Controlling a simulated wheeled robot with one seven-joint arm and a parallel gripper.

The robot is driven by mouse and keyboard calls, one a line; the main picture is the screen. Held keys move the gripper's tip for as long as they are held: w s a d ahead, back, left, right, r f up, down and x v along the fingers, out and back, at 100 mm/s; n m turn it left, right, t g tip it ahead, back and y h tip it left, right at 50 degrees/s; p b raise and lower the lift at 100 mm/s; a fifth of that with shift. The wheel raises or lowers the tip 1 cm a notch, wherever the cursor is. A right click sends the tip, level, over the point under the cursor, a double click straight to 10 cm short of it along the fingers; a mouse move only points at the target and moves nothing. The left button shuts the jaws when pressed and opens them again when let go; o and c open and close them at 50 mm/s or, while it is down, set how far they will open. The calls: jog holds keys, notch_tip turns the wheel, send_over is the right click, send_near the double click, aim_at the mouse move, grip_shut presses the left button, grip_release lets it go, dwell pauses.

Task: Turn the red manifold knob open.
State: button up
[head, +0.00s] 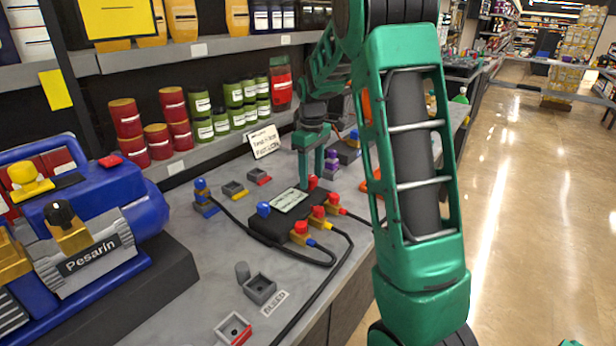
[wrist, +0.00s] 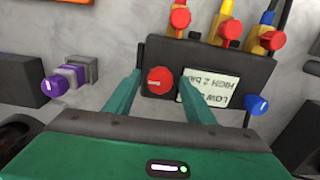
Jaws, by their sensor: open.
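The black manifold block (head: 268,222) lies on the grey counter with a pale label on top. Its red knob (wrist: 160,80) sits between my fingers in the wrist view, at the block's corner; in the head view the red knob (head: 312,181) shows beside the fingers. A blue knob (wrist: 256,103) is at the other end of the block; it also shows in the head view (head: 263,209). My gripper (wrist: 160,92) is open, with one green finger on each side of the red knob. I cannot tell whether the fingers touch it.
Several red-capped fittings (wrist: 228,25) with hoses line one side of the manifold. A purple-knobbed fitting (wrist: 54,86) stands apart from it. The blue vacuum pump (head: 90,215) stands at the left. Shelves with jars (head: 205,115) are behind. Small grey trays (head: 260,289) sit in front.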

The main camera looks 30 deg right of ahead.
aim_at(311, 177)
notch_tip(311, 177, up, 11)
jog(key=shift+f, duration=0.15)
dwell(0.4)
dwell(0.4)
